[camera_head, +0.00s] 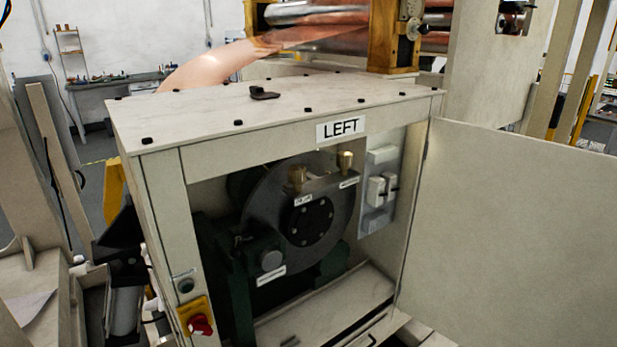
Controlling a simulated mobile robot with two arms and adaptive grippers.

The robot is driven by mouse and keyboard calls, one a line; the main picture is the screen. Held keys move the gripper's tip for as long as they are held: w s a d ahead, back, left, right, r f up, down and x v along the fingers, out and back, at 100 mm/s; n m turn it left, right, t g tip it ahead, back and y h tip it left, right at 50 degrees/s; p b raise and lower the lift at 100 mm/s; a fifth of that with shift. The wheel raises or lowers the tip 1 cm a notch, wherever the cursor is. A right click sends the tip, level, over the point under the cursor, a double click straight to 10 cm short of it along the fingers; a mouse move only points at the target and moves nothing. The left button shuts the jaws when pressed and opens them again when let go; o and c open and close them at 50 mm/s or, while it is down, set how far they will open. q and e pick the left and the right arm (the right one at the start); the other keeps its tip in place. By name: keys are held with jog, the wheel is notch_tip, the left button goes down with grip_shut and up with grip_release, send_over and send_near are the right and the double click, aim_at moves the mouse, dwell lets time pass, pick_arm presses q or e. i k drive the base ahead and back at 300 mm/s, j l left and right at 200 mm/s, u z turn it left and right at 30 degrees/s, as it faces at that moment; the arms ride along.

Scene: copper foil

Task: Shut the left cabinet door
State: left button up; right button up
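The left cabinet (163,205) is a cream metal box with a "LEFT" label (340,128) above its opening. Its door (515,235) is a large plain cream panel, hinged at the right edge of the opening. The door stands wide open, swung out to the right, and its right and lower parts run out of the picture. Inside the cabinet a dark round machine part (305,222) with brass fittings is exposed. I can make out neither of my grippers in the head view.
A red knob on a yellow plate (198,322) sits at the cabinet's lower left front. Rollers with copper foil (335,30) are behind the cabinet. A dark jointed assembly with a grey cylinder (126,310) is close to the cabinet's left side.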

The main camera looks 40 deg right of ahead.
aim_at(513, 242)
jog(key=k+l+u, duration=0.1)
jog(key=k+l, duration=0.25)
jog(key=l, duration=0.2)
jog(key=k+l, duration=0.35)
jog(key=l, duration=0.15)
jog(key=k+l+u, duration=0.15)
jog(key=k+l, duration=0.25)
jog(key=l, duration=0.15)
jog(key=k+l+u, duration=0.1)
jog(key=l, duration=0.35)
jog(key=k+l+u, duration=0.1)
jog(key=k+l, duration=0.15)
jog(key=l, duration=0.2)
jog(key=k+l, duration=0.2)
jog(key=l, duration=0.2)
jog(key=k+l+u, duration=0.15)
jog(key=l, duration=0.3)
jog(key=k+l+u, duration=0.1)
jog(key=k+l, duration=0.15)
jog(key=l, duration=0.15)
jog(key=k+l+u, duration=0.1)
jog(key=l, duration=0.3)
jog(key=l+u, duration=0.15)
jog(key=l, duration=1.4)
